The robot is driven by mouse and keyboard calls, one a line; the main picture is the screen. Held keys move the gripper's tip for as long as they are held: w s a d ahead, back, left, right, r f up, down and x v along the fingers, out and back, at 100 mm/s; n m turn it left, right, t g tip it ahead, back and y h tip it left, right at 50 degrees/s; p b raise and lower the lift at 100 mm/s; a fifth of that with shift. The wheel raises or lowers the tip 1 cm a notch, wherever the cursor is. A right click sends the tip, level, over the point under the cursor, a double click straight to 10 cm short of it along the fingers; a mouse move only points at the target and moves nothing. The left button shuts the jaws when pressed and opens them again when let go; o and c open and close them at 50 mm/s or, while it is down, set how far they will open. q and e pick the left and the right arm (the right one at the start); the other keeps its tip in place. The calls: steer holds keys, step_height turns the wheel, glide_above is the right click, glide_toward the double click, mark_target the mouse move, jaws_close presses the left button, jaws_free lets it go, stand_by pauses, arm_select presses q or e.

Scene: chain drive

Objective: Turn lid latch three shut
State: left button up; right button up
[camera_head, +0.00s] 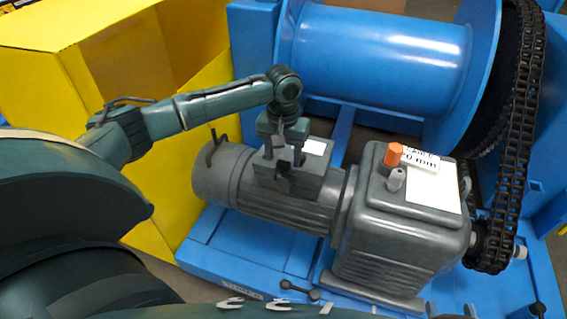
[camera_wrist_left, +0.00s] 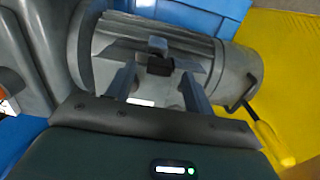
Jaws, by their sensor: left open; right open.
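My left gripper (camera_head: 284,158) is over the box on top of the grey motor (camera_head: 228,176). In the left wrist view my left gripper (camera_wrist_left: 159,73) is open, its two fingers apart. A small grey latch-like tab (camera_wrist_left: 158,46) with a dark block (camera_wrist_left: 160,66) shows between and just beyond the fingertips. I cannot tell whether the fingers touch it. I cannot tell which latch is number three, and the gripper hides part of the box lid. A white label (camera_head: 315,147) lies on the box. My right gripper is not in view.
A grey gearbox (camera_head: 385,245) with an orange cap (camera_head: 393,155) and a white label plate (camera_head: 425,190) stands right of the motor. A black chain (camera_head: 512,140) runs at the far right. A blue drum (camera_head: 375,55) lies behind. A yellow box (camera_head: 130,70) stands at the left.

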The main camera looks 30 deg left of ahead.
arm_select(q)
steer(key=shift+f, duration=0.95)
steer(key=c, duration=1)
steer(key=shift+r, duration=0.1)
